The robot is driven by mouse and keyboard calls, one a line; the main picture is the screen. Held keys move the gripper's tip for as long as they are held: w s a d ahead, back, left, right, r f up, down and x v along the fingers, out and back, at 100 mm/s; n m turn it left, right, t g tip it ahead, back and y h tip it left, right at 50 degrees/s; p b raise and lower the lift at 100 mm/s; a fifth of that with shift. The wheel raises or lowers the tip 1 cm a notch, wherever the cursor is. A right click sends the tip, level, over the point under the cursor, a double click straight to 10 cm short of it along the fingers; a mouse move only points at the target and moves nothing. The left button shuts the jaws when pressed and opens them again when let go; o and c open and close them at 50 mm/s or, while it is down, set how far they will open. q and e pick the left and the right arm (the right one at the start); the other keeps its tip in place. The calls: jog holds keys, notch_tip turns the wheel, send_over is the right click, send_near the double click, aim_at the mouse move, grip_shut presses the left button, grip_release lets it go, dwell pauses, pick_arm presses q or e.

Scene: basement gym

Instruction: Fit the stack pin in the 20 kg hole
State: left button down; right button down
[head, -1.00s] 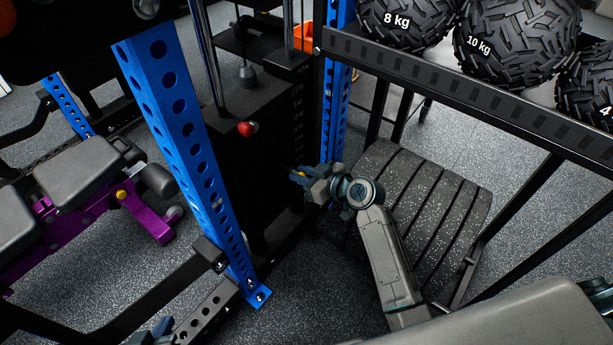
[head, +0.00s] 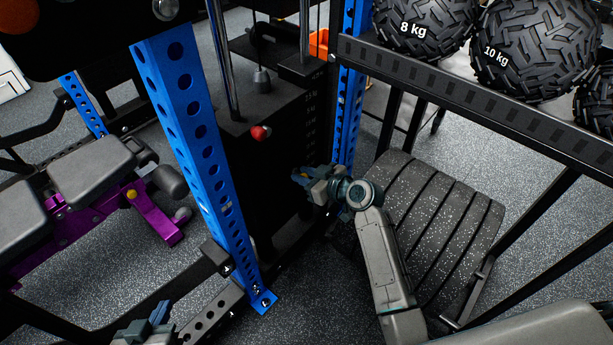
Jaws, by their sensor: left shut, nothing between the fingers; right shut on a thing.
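The weight stack (head: 280,140) is a dark block between blue uprights, with a column of small kg labels on its right side, too small to read. My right gripper (head: 303,176) is beside the stack's lower right edge. It is shut on a small yellow thing, which I take to be the stack pin (head: 301,173); the fingers hide most of it. I cannot tell whether the pin touches the stack, and the 20 kg hole cannot be made out. My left gripper (head: 158,318) is shut and empty at the bottom left, away from the stack.
A perforated blue upright (head: 195,130) stands left of the stack; another blue upright (head: 348,110) stands behind my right gripper. A red knob (head: 260,133) shows at the stack. Speckled plates (head: 440,215) and a rack rail (head: 470,95) with heavy balls lie right. A purple bench (head: 150,215) is left.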

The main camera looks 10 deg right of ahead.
pick_arm(q)
jog(key=shift+s, duration=0.1)
dwell(0.3)
pick_arm(e)
jog(key=c, duration=1.1)
grip_release()
jog(key=shift+c, duration=0.2)
pick_arm(q)
jog(key=shift+s+f, duration=0.1)
jog(key=shift+f, duration=0.05)
pick_arm(e)
jog(key=shift+s+d, duration=0.1)
pick_arm(q)
jog(key=s+f+g, duration=0.2)
jog(key=shift+s+d+p, duration=0.2)
jog(key=shift+s+p, duration=0.1)
jog(key=shift+p, duration=0.1)
pick_arm(e)
jog(key=v, duration=1)
jog(key=shift+s, duration=0.2)
